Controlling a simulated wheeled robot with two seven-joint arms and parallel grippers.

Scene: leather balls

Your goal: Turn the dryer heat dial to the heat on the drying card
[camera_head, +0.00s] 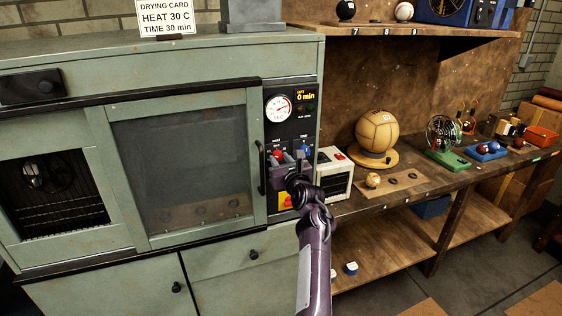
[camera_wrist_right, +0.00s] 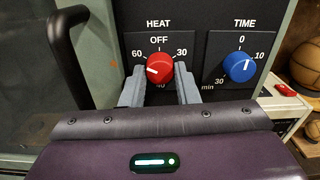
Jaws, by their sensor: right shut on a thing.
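The drying card (camera_head: 166,18) stands on top of the green dryer (camera_head: 160,60) and reads HEAT 30 C, TIME 30 min. The red heat dial (camera_head: 277,154) is on the dryer's black panel. My right gripper (camera_wrist_right: 160,88) is shut on the heat dial (camera_wrist_right: 159,68), one finger on each side. The dial's white mark points left, away from the 30 label at its upper right. OFF is above the dial, 60 at its upper left; the label below is partly hidden. My left gripper is not in view.
A round gauge (camera_head: 278,108) and a display reading 0 min (camera_head: 305,96) sit above the dials. The dryer's door handle (camera_wrist_right: 74,60) is close to my right gripper's left side.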

